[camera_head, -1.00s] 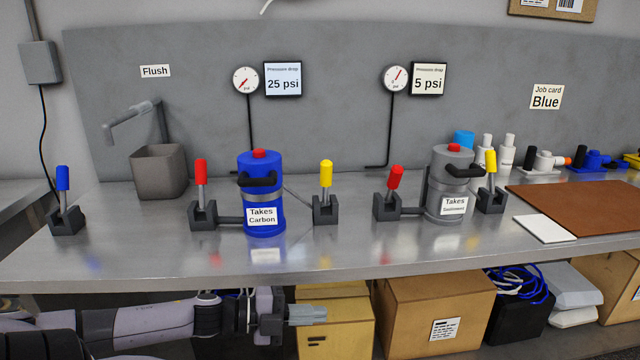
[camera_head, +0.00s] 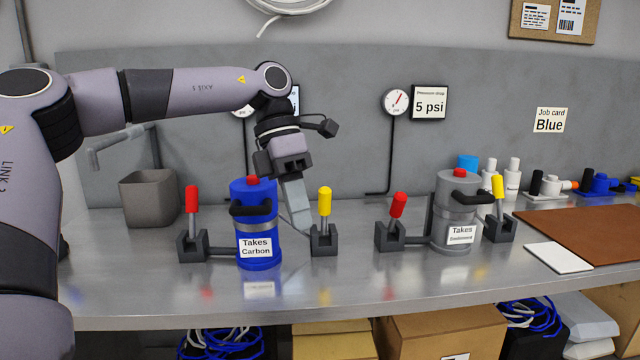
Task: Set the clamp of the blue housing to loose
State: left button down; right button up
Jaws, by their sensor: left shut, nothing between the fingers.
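The blue housing (camera_head: 258,245) stands upright on the steel bench, with a red button (camera_head: 253,180) on top and a label "Takes Carbon". Its black clamp handle (camera_head: 265,209) runs across the upper body. My left gripper (camera_head: 301,226) points down just right of the housing, its fingers shut and empty. It is between the housing and the yellow lever (camera_head: 325,202). I cannot tell whether the fingers touch anything. The red lever (camera_head: 192,201) stands left of the housing. My right gripper is not in view.
A grey housing (camera_head: 452,235) with its own red lever (camera_head: 398,206) and yellow lever (camera_head: 498,187) stands to the right. A grey bin (camera_head: 148,200) is at left. My left arm hides most of the left gauge and display. The front bench strip is clear.

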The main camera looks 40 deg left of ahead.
aim_at(325, 193)
jog(key=i+j, duration=0.3)
jog(key=j, duration=0.15)
jog(key=i+j, duration=0.35)
jog(key=j, duration=0.15)
jog(key=i+j, duration=0.3)
jog(key=j, duration=0.15)
